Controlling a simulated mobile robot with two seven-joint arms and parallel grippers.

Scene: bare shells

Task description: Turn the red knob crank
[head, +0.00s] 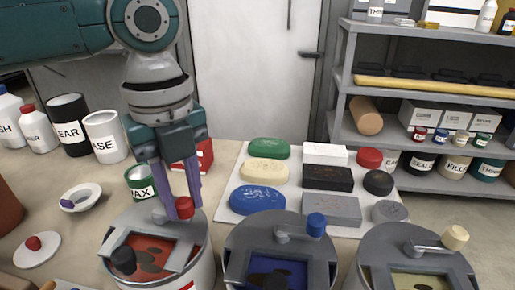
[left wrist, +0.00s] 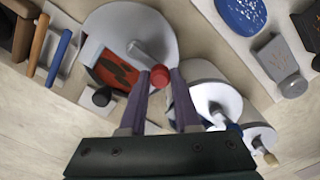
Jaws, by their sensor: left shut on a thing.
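The red knob (head: 184,207) sits on the end of a grey crank arm on top of the leftmost grey-lidded pot (head: 199,227). An opening in the lid shows red contents with dark shapes. My left gripper (head: 178,212) comes down from above with its two purple fingers at the knob. In the left wrist view the red knob (left wrist: 160,76) lies between the fingertips, and the crank arm (left wrist: 140,54) runs from it toward the lid's middle. My left gripper is shut on the knob. My right gripper is in neither view.
A black knob (head: 123,261) stands at the same pot's front left. Close to the right are a pot with a blue knob (head: 316,225) and one with a cream knob (head: 455,237). Behind lies a white board (head: 226,203) with coloured blocks. Jars and dishes stand left.

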